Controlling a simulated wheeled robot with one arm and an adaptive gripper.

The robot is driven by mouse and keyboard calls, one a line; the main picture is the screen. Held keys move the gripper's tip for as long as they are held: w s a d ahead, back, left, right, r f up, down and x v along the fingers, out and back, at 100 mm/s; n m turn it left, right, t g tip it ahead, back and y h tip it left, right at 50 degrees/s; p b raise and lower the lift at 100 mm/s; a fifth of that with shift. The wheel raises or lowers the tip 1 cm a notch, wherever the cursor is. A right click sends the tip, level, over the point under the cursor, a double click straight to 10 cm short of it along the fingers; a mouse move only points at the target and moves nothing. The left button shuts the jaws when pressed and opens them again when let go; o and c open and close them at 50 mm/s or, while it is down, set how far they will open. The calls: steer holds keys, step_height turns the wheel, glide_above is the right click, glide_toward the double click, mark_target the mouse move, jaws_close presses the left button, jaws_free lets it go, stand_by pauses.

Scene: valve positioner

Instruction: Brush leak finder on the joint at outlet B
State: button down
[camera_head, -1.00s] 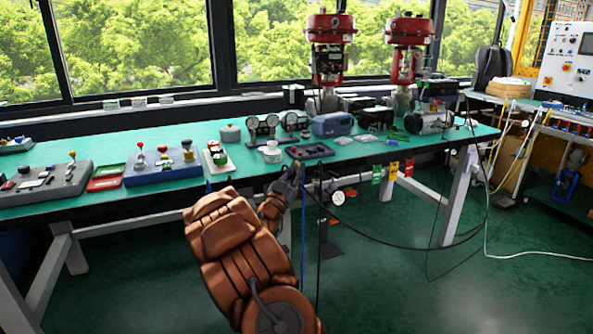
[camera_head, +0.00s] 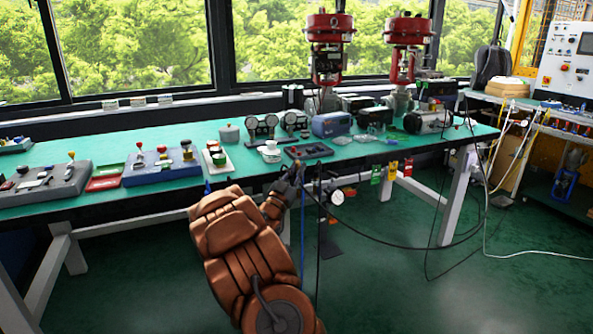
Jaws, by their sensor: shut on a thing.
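My gripper (camera_head: 294,173) is at the front edge of the green bench, just right of and below a small white pot (camera_head: 271,151). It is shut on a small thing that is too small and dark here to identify. I cannot make out a brush. A dark tray (camera_head: 308,150) with small parts lies just beyond the gripper. Blue-grey housings (camera_head: 332,124) and two red-topped valve actuators (camera_head: 331,28) stand further back. No outlet label is readable, so I cannot tell which joint is B.
A round gauge (camera_head: 337,197) and hanging hoses (camera_head: 385,243) are below the bench edge, right of my gripper.

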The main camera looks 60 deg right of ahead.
steer(key=s+a+r, duration=0.2)
steer(key=a+r, duration=0.2)
stand_by(1.3)
